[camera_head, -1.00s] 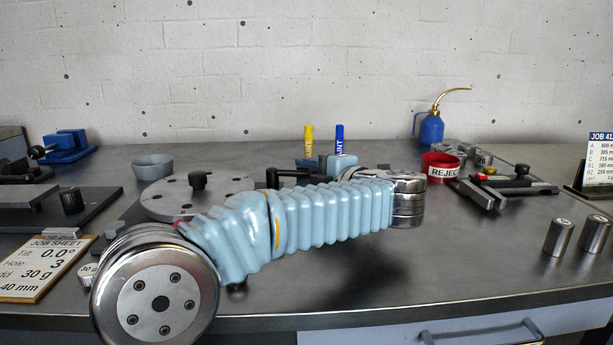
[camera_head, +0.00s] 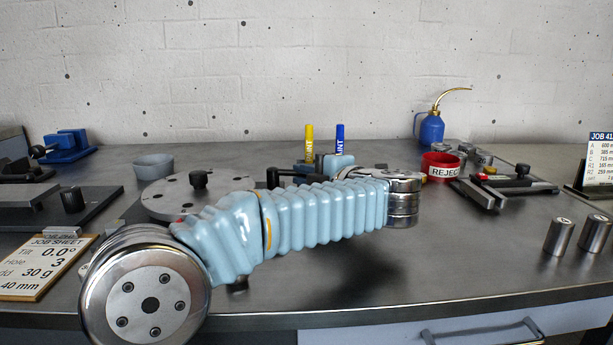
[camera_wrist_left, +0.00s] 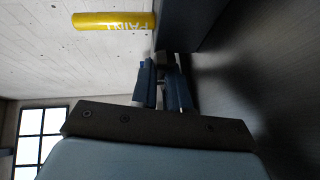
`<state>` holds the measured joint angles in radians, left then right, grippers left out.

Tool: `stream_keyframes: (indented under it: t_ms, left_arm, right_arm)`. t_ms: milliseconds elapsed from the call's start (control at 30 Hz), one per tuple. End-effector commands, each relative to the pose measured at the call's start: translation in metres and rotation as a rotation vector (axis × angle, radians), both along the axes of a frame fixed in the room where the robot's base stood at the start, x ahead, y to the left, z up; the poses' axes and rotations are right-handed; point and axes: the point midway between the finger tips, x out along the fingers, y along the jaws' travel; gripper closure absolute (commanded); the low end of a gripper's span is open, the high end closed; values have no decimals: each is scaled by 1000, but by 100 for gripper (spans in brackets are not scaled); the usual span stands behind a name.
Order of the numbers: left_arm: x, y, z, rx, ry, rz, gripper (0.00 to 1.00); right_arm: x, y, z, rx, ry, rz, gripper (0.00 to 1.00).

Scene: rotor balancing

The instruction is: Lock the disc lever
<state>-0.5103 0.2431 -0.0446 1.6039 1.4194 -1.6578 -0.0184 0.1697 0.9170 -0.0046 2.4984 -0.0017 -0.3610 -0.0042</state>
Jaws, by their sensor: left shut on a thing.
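The grey disc (camera_head: 165,202) with holes and a black central knob (camera_head: 198,180) lies flat on the bench at centre left. A small dark upright piece, seemingly the disc lever (camera_head: 272,178), stands just right of the disc. My left gripper (camera_head: 292,173) reaches it from the right, mostly hidden behind my own arm. In the left wrist view the fingers (camera_wrist_left: 164,82) are close together on a small dark piece, seemingly the lever end; its exact position is unclear. My right gripper is in no view.
A yellow paint marker (camera_head: 309,141) and a blue one (camera_head: 339,139) stand behind the gripper. A grey cup (camera_head: 153,167) is behind the disc. A red reject bin (camera_head: 440,167) and metal weights (camera_head: 559,237) are at right.

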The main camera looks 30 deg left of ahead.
Motion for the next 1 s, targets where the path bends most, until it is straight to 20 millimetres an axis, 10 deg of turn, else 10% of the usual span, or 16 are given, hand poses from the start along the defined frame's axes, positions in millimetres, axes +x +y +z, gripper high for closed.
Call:
stream_keyframes:
  t_ms: [733,800,1000]
  left_arm:
    - [-25,-2,-1,2,1,-373,100]
    - [-25,-2,-1,1,1,-371,75]
    - [-25,-1,-1,1,-1,-367,60]
  right_arm:
    - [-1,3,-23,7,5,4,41]
    - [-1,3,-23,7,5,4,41]
    - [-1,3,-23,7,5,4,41]
